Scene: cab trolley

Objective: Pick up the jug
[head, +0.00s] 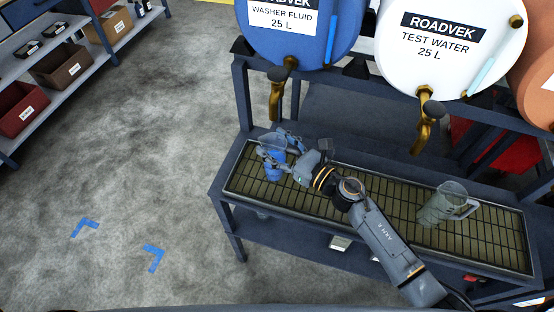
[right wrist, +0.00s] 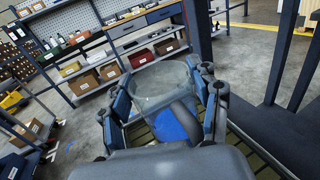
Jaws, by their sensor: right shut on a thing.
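A clear jug (head: 273,167) with blue liquid low in it is at the left end of the grated tray, below the brass tap of the blue barrel. My right gripper (head: 278,149) is shut on this jug. In the right wrist view the jug's wide open rim (right wrist: 160,82) shows between the two fingers of my right gripper (right wrist: 165,100), with blue at its lower part. I cannot tell whether the jug's base touches the grate. A second clear jug (head: 441,204) with a handle stands on the right part of the grate. My left gripper is not in view.
The grated bench (head: 330,205) stands under a blue barrel (head: 296,40) and a white barrel (head: 440,52), each with a tap (head: 277,92) overhanging. Shelves with boxes (head: 62,65) stand at the far left. The floor with blue corner marks (head: 153,258) is clear.

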